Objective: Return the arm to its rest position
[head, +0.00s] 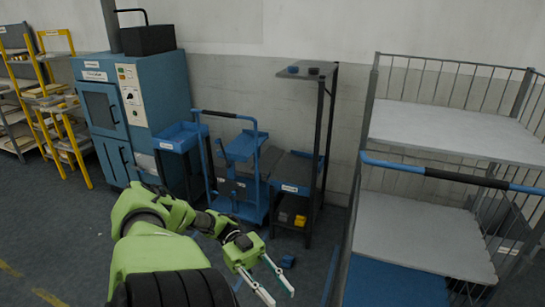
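My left arm (160,240), green with a black ribbed section, comes in from the bottom left and is bent toward the right. Its gripper (280,297) hangs low over the floor near the bottom middle, with two pale fingers spread apart and nothing between them. The fingertips are close to the bottom edge of the view. My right arm and gripper are not in view.
A small blue block (287,261) appears on the floor beyond the gripper. A blue trolley (243,148), a dark shelf stand (310,70) and a blue machine (150,95) stand behind. A wire-sided cart (430,135) stands at right. Yellow racks (60,120) are far left.

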